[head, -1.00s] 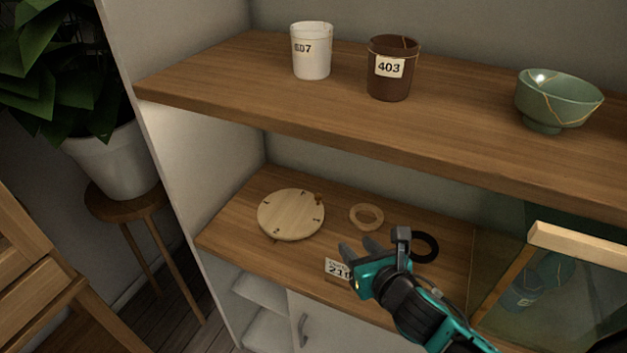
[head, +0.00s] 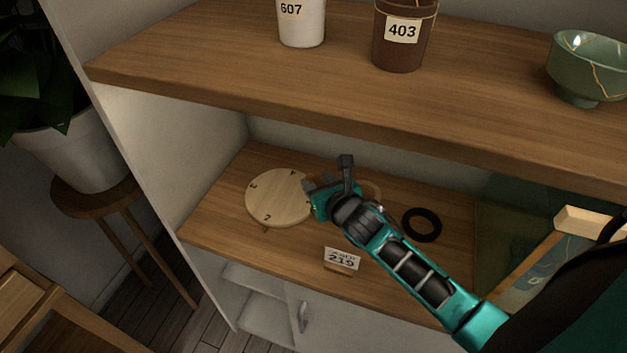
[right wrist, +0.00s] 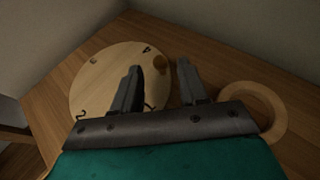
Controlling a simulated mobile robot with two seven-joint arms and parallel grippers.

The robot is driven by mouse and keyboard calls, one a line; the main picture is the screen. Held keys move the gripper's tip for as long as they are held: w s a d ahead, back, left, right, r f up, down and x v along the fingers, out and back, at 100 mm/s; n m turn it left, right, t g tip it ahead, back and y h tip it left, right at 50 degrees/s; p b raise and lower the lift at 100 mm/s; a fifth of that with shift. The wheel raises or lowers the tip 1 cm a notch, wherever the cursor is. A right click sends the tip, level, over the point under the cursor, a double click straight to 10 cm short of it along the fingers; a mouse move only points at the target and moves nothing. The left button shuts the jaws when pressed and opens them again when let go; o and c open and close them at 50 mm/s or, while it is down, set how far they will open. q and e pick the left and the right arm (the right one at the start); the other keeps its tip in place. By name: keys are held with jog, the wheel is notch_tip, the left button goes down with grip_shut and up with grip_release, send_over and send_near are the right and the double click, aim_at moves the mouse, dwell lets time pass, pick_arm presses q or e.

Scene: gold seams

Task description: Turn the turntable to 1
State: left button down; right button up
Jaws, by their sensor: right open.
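The turntable (head: 272,203) is a round pale wooden disc lying on the lower shelf, with dark digits around its rim; a 2 and a 3 can be made out at its front and left. Nothing is between the fingers. The right part of the rim is partly hidden by the gripper. My left gripper is not in view.
A pale ring (right wrist: 262,108) lies beside the turntable, partly behind my arm. A black ring (head: 422,225) and a card reading 219 (head: 342,259) are on the same shelf. The upper shelf (head: 220,75) overhangs, with a white cup (head: 302,25), brown cup (head: 402,45) and green bowl (head: 588,70).

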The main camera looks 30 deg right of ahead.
jog(key=shift+x, duration=1.45)
grip_shut()
